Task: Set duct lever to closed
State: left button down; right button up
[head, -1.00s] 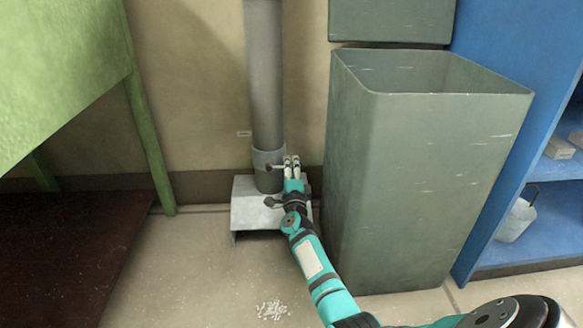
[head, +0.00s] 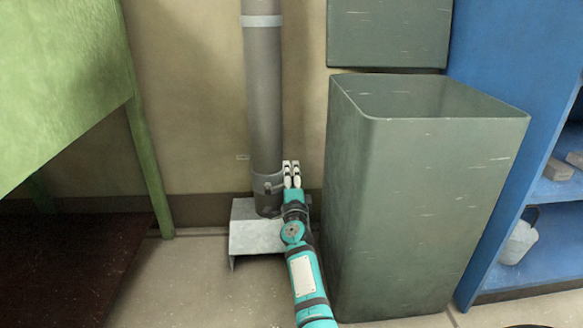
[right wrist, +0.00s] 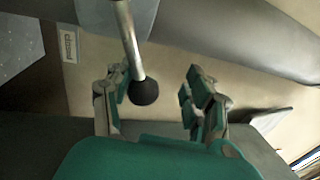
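The duct (head: 264,100) is a grey vertical pipe with a lighter collar (head: 265,200) near its foot. A small lever (head: 274,186) sticks out from the collar to the right. In the right wrist view, the lever (right wrist: 128,40) is a metal rod ending in a black ball knob (right wrist: 143,92). My right gripper (head: 291,166) is just right of the collar, its fingers pointing up and away. In the right wrist view, the right gripper (right wrist: 157,93) is open, and the knob appears between its fingers, nearer the left one. Contact cannot be told. My left gripper is out of view.
A tall grey-green bin (head: 425,200) stands close to the right of my right arm. A metal bracket (head: 256,238) sits at the duct's foot. A green table (head: 60,80) is at the left, and blue shelving (head: 535,230) at the far right.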

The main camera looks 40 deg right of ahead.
notch_tip(320, 180, up, 5)
jog(key=shift+s+d+f, duration=0.1)
jog(key=shift+s, duration=0.05)
dwell(0.4)
